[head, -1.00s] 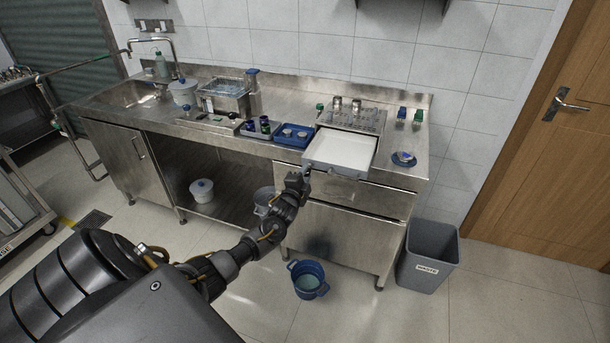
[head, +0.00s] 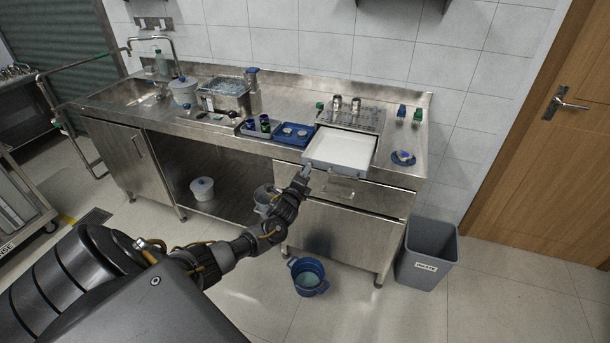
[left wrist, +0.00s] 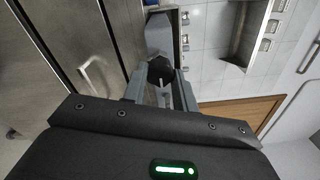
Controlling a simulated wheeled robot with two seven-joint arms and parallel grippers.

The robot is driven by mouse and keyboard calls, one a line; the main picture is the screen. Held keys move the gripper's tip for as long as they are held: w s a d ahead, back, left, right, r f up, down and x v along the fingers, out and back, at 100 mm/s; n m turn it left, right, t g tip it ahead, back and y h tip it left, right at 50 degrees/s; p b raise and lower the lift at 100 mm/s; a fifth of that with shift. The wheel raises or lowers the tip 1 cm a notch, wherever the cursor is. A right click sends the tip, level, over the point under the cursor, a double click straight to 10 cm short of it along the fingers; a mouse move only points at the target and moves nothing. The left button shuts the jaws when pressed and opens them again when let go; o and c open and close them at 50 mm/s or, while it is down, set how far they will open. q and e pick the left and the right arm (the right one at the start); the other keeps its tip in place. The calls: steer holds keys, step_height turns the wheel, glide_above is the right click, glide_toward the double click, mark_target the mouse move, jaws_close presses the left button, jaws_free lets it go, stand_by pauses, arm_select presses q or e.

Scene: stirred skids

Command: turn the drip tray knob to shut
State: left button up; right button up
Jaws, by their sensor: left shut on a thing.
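The drip tray (head: 345,148) is a grey, white-floored tray jutting from the counter front in the head view. Its knob (left wrist: 160,70) shows in the left wrist view as a dark round piece between my fingers, with a pale strip below it. My left gripper (head: 305,171) is at the tray's front left corner, and its fingers also show in the left wrist view (left wrist: 161,90). It is shut on the knob. In the head view the gripper hides the knob, and I cannot read its setting. My right gripper is not in view.
A blue tray (head: 283,143) with white round items and small dark jars stand left of the drip tray. Metal cups (head: 355,104) stand behind it. A blue bucket (head: 308,287) and a grey waste bin (head: 428,275) stand on the floor. Drawer handles are close below the gripper.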

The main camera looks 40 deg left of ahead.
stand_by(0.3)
arm_select(q)
steer(key=o, duration=1)
steer(key=b+v, duration=0.1)
steer(key=v, duration=0.9)
steer(key=shift+s+d, duration=0.15)
steer(key=shift+s, duration=0.2)
